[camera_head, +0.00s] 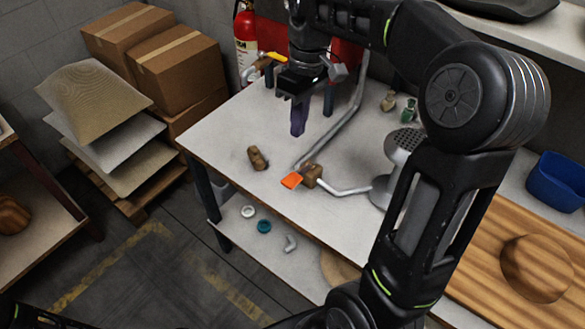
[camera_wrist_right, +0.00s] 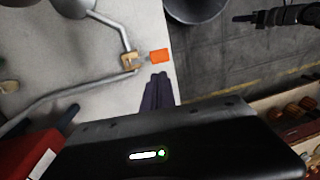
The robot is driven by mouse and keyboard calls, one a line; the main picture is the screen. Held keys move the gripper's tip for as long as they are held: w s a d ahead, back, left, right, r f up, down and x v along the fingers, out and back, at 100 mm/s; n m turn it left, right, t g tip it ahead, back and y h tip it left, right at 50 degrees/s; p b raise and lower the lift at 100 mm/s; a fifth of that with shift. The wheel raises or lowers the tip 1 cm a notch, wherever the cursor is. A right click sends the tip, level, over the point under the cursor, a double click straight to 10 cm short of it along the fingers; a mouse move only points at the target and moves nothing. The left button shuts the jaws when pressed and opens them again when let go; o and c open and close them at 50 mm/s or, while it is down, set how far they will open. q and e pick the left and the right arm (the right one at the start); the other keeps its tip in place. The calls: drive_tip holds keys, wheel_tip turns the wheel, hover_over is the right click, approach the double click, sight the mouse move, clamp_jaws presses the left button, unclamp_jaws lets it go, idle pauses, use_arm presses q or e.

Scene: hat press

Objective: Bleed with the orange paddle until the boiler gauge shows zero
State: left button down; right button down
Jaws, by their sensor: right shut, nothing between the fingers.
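The orange paddle (camera_head: 291,181) sits on a brass valve (camera_head: 312,175) on a grey pipe above the white table. Both also show in the right wrist view, the paddle (camera_wrist_right: 159,55) just beyond my fingertips. My right gripper (camera_head: 298,130) is shut and empty, pointing down above the table, behind the paddle and apart from it. Its dark purple fingers (camera_wrist_right: 161,76) lie together in the wrist view. My left gripper (camera_wrist_right: 238,18) shows small at the top right of the wrist view; its jaw state is unclear. I cannot make out a boiler gauge or its reading.
A yellow-handled valve (camera_head: 276,57) is at the back left, near the fire extinguisher (camera_head: 246,45). A brown object (camera_head: 257,159) lies left of the paddle. A perforated metal head (camera_head: 402,146) stands to the right. My right arm covers part of the table.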

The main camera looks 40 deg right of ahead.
sight(290, 180)
drive_tip(key=f, duration=0.4)
drive_tip(key=a+f, duration=0.1)
drive_tip(key=f, duration=0.3)
drive_tip(key=a+f+p, duration=0.1)
drive_tip(key=f, duration=0.4)
drive_tip(key=shift+s+f, duration=0.1)
drive_tip(key=shift+s, duration=0.15)
drive_tip(key=shift+f, duration=0.1)
drive_tip(key=shift+s+a+f+b, duration=0.1)
drive_tip(key=shift+a+f+b, duration=0.1)
drive_tip(key=shift+f+b, duration=0.3)
drive_tip(key=shift+s+a+f+b, duration=0.1)
drive_tip(key=shift+a+f+b, duration=0.1)
drive_tip(key=shift+f+b, duration=0.3)
drive_tip(key=shift+a, duration=0.1)
drive_tip(key=shift+r, duration=0.15)
idle(0.3)
drive_tip(key=shift+r+p, duration=0.75)
drive_tip(key=shift+p, duration=0.05)
